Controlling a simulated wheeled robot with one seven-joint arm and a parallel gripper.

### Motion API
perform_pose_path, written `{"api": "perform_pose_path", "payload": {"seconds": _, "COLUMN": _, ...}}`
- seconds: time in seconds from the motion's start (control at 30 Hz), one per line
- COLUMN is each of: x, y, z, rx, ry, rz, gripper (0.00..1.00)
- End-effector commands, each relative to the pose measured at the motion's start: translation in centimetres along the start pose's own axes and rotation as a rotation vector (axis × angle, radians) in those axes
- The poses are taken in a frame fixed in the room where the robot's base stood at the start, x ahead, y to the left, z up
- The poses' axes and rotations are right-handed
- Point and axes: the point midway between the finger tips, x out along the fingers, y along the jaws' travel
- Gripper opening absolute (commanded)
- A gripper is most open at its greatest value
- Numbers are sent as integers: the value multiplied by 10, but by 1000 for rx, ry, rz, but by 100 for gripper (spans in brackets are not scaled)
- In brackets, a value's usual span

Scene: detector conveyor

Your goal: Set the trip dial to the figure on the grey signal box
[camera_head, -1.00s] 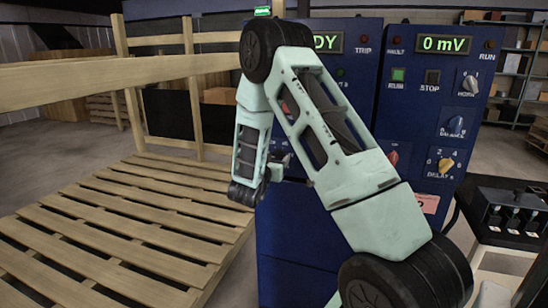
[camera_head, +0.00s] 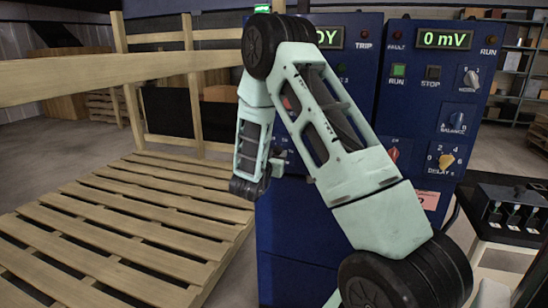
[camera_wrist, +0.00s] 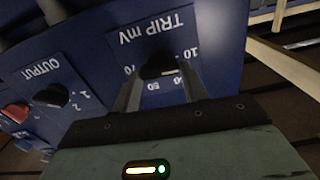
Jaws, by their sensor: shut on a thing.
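The trip dial (camera_wrist: 158,64) is a dark knob on a blue panel in the wrist view, where the lettering "TRIP mV" appears upside down. Figures such as 10, 50 and 70 stand around it. My gripper (camera_wrist: 158,76) is shut on this knob, one finger at each side. The fingers and the angle hide part of the scale, and I cannot tell which figure the knob points to. In the head view my arm covers the dial. I cannot make out a grey signal box in either view.
An output knob (camera_wrist: 52,95) and a red knob (camera_wrist: 15,112) sit beside the trip dial. The right blue cabinet has a "0 mV" display (camera_head: 445,39) and a yellow delay knob (camera_head: 446,161). A wooden pallet (camera_head: 120,222) lies left; a black switch box (camera_head: 510,212) stands right.

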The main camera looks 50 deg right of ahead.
Motion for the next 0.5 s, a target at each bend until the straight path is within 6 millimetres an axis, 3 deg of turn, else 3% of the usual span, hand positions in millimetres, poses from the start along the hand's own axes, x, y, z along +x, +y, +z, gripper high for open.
{"api": "perform_pose_path", "payload": {"seconds": 0.5, "x": -1, "y": 2, "z": 7, "rx": 423, "ry": 3, "rz": -2, "gripper": 21}}
